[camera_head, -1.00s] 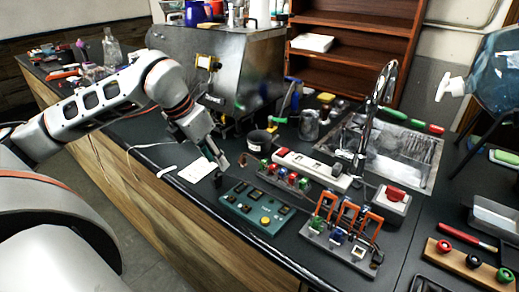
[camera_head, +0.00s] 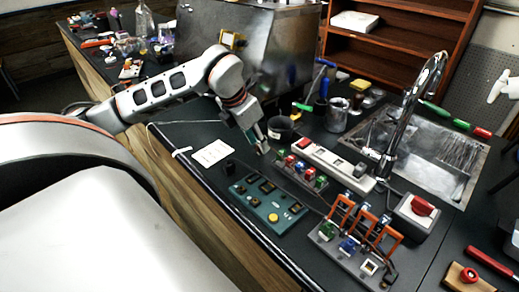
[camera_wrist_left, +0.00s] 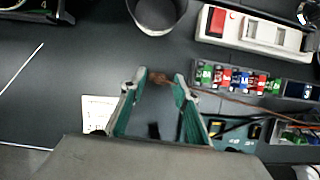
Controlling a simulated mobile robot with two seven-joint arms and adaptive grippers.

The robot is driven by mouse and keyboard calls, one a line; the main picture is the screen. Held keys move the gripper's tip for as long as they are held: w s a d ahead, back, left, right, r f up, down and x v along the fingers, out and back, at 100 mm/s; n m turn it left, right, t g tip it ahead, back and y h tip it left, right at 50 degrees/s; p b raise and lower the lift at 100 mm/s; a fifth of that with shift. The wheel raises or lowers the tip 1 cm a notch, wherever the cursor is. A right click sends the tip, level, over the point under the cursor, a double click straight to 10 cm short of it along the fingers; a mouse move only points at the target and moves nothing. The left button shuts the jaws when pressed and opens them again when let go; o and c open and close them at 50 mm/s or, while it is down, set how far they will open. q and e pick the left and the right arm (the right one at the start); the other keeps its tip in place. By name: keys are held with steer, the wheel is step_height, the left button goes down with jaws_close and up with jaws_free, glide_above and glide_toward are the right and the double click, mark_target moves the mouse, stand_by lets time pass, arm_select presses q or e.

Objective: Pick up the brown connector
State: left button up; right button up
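My right gripper is not in view.
A green board (camera_head: 268,200) with a yellow button lies in front of the gripper. Coloured blocks (camera_head: 303,172), a white power strip (camera_head: 335,165) and a dark cup (camera_head: 281,129) stand close by. A white card (camera_head: 213,152) lies left. A metal machine (camera_head: 275,45) stands behind.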

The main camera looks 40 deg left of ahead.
arm_select(q)
steer(key=shift+w+f, duration=0.2)
steer(key=shift+f, duration=0.2)
jaws_close()
steer(key=shift+r, duration=0.15)
